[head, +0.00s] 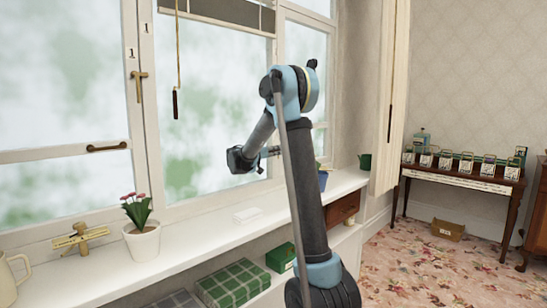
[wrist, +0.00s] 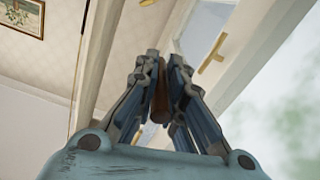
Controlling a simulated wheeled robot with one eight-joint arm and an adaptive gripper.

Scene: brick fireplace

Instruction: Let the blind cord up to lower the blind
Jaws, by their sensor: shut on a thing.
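The grey blind (head: 232,12) is gathered high across the middle window. A pale cord (head: 178,45) hangs at its left, with a dark narrow pull (head: 175,104) at its lower end.
A white sill (head: 200,240) runs below the windows, with a potted pink flower (head: 142,240) and a wooden figure (head: 80,238). A green watering can (head: 364,161) stands farther right. Brass window catches (head: 139,86) stick out. A side table (head: 460,182) stands at the right wall.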

